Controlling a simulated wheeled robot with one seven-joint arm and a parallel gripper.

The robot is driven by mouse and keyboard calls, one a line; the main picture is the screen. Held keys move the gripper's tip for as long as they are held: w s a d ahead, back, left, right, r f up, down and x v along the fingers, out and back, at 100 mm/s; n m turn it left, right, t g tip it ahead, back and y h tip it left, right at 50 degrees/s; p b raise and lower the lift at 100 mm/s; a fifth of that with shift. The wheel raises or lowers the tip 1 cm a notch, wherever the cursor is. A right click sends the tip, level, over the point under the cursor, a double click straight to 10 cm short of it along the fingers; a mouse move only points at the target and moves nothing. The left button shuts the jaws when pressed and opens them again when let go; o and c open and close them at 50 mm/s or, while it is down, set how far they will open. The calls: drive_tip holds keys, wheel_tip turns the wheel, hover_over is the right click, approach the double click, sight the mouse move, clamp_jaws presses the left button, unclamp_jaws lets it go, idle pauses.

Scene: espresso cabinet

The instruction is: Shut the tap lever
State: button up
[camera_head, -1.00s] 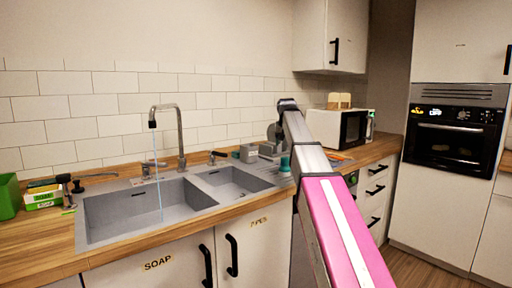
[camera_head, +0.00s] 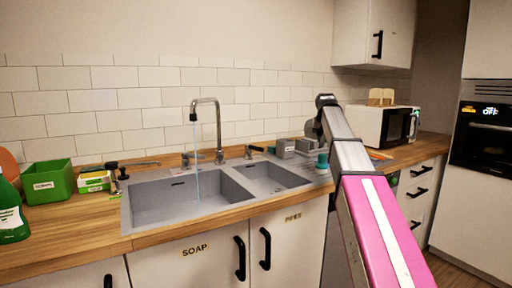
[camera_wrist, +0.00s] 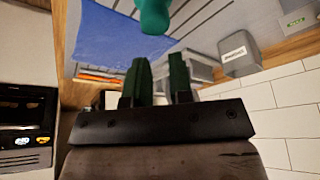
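The tap (camera_head: 218,130) is a tall curved grey spout behind the double sink. A thin stream of water (camera_head: 197,180) falls from it into the left basin. A small dark-topped lever (camera_head: 186,161) stands just left of the spout's foot and another (camera_head: 252,151) stands to its right; which one works the tap I cannot tell. My gripper shows its two dark green fingers (camera_wrist: 158,70) apart in the wrist view, with nothing between them. In the head view my arm reaches right of the sink, away from both levers; its fingers are hidden there.
Grey canisters (camera_head: 285,148) and a teal item (camera_head: 322,162) stand right of the sink, near my arm. A microwave (camera_head: 385,125) is farther right. A green bin (camera_head: 48,181), a sponge box (camera_head: 94,181) and a dark dispenser (camera_head: 113,178) stand left. A green bottle (camera_head: 10,215) is at the left edge.

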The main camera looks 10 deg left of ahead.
sight(254, 148)
drive_tip(key=w+a+n+y, duration=0.1)
drive_tip(key=w+a, duration=0.2)
drive_tip(key=w+a+n+g+y, duration=0.1)
drive_tip(key=w+a+n, duration=0.1)
drive_tip(key=w, duration=0.2)
drive_tip(key=w+a+n+g+y, duration=0.1)
drive_tip(key=w+a+n, duration=0.1)
drive_tip(key=w+a, duration=0.1)
drive_tip(key=shift+w+a+r, duration=0.15)
drive_tip(key=shift+w+a, duration=0.2)
drive_tip(key=shift+w, duration=0.2)
clamp_jaws()
drive_tip(key=w+a+n+g+y, duration=0.35)
drive_tip(key=w+a+n, duration=0.35)
drive_tip(key=w+a, duration=0.35)
drive_tip(key=s+a+f, duration=0.1)
drive_tip(key=a+f, duration=0.1)
drive_tip(key=s+a+f, duration=0.1)
drive_tip(key=a+f, duration=0.2)
drive_tip(key=s+a+f, duration=0.1)
drive_tip(key=a+f, duration=0.1)
drive_tip(key=f, duration=0.1)
drive_tip(key=shift+s+a+f, duration=0.25)
drive_tip(key=shift+s+a, duration=0.1)
drive_tip(key=shift+a, duration=0.05)
drive_tip(key=shift+s+a+f, duration=0.1)
drive_tip(key=shift+s+a, duration=0.25)
drive_tip(key=shift+a, duration=0.05)
